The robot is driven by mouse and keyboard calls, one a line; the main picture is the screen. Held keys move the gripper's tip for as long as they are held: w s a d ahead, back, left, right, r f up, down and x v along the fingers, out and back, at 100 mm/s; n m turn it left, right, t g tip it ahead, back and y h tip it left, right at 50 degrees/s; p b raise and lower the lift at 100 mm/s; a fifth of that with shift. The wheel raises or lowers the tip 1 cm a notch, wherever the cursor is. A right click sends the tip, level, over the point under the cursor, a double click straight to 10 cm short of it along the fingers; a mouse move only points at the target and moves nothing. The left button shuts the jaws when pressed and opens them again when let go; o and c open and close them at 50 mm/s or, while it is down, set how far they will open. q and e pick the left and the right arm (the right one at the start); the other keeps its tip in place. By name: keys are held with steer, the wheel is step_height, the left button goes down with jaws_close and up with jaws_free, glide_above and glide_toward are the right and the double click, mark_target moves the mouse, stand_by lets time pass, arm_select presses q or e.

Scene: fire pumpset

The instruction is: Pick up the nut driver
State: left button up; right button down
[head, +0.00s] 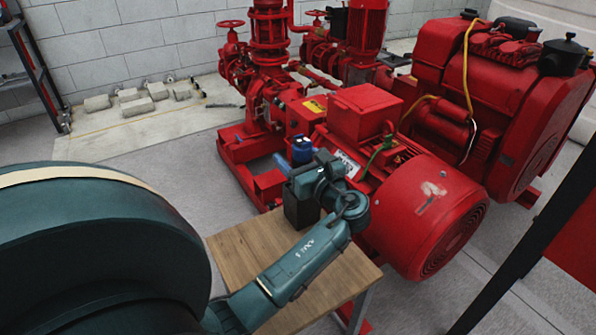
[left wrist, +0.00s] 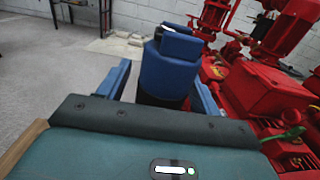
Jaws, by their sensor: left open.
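The nut driver appears to be the blue upright tool with a dark lower part (left wrist: 168,72) in the left wrist view. In the head view its blue top (head: 301,149) shows just past my left gripper (head: 294,168). My left gripper is open, with its two blue fingers (left wrist: 162,88) on either side of the tool in the left wrist view. Gaps seem to show between fingers and tool, but contact is hard to tell. The tool's lower end is hidden behind the gripper body. My right gripper is not in view.
A dark box (head: 299,211) stands on the small wooden table (head: 237,248), under my gripper. The red pumpset (head: 425,215) stands close behind and right of the table. Grey blocks (head: 137,106) lie by the back wall. Open floor shows left of the pump.

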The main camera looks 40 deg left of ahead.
arm_select(q)
steer(key=shift+r, duration=0.1)
steer(key=c, duration=1.1)
